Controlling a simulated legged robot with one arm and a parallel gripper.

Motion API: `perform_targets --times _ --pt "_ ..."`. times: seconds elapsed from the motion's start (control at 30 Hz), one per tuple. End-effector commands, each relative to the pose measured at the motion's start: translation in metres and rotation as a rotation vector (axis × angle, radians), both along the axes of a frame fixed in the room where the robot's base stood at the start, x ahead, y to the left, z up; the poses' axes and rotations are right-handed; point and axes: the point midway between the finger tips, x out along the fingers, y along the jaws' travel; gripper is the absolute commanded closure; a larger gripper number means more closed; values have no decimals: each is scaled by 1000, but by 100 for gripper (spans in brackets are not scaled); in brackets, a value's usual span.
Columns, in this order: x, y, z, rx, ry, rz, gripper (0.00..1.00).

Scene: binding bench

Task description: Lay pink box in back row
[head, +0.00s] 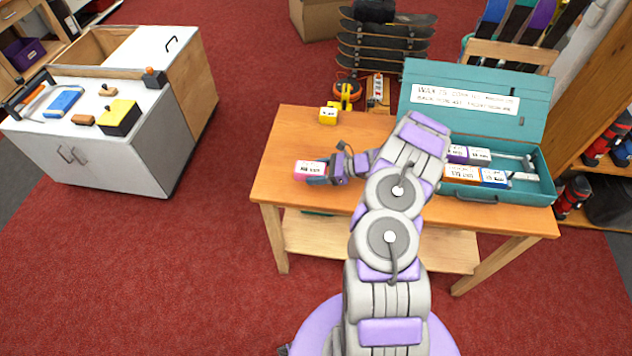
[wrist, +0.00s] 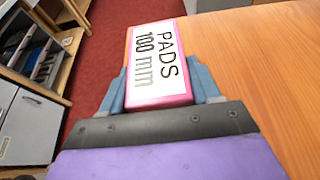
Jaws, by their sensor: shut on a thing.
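The pink box (head: 309,168) has a white label and is at the left part of the wooden table, in my gripper (head: 322,172). In the wrist view the pink box (wrist: 158,62) sits between the two blue-grey fingers of my gripper (wrist: 160,85), and its label reads "PADS 100 mm". My gripper is shut on it. I cannot tell whether the box touches the tabletop. The teal case (head: 545,188) stands open at the table's right, lid up.
A yellow box (head: 328,116) lies at the table's (head: 290,130) back left. A white cabinet (head: 110,140) with tools on top stands at left. Skateboards (head: 385,45) are stacked behind the table. My arm covers the table's middle and part of the case.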

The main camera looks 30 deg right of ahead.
Motion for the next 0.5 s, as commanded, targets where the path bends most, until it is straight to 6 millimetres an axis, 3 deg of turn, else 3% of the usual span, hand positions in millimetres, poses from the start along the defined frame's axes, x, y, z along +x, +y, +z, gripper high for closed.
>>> perform_targets --times 0.4,0.5 --pt "0 2 -46 -5 0 1 73" --pt "0 2 -49 -6 -1 1 73"
